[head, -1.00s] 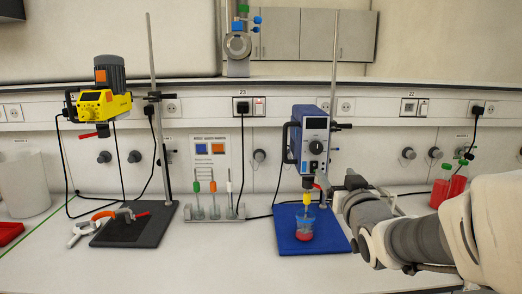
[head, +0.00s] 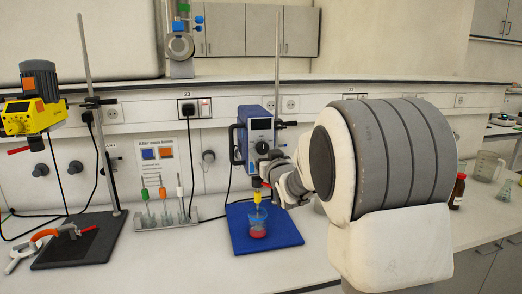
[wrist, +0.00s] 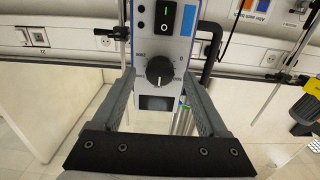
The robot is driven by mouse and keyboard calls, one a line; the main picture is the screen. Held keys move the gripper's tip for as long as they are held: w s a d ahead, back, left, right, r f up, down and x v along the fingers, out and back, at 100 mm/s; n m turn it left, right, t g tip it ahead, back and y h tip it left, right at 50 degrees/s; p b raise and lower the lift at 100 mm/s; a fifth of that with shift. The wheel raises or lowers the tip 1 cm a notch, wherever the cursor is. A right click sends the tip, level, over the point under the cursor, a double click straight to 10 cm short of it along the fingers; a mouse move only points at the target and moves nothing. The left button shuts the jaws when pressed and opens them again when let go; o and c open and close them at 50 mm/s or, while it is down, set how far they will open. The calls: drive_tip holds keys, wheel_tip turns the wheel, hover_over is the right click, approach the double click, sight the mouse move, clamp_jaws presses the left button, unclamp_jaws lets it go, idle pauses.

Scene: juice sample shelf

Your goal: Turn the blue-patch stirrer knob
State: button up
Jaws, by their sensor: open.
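The blue overhead stirrer (head: 258,133) stands over a blue base plate (head: 236,222), with a beaker of red liquid (head: 257,226) under it. Its round black knob (wrist: 159,70) is in the middle of the wrist view, on the light front panel. A white pointer mark shows on the knob. My gripper (wrist: 159,84) is open, with one finger on each side of the knob. I see gaps between the fingers and the knob; I cannot tell the remaining depth. In the head view my arm hides much of the gripper.
A yellow stirrer (head: 30,113) with an orange patch stands at the left. A rack (head: 168,219) with several capped tubes and a sign (head: 157,160) with blue and orange patches are between the stirrers. A brown bottle (head: 457,191) and a beaker (head: 487,165) stand at the right.

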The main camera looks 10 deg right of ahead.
drive_tip(key=shift+w, duration=0.7)
drive_tip(key=shift+c, duration=0.4)
clamp_jaws()
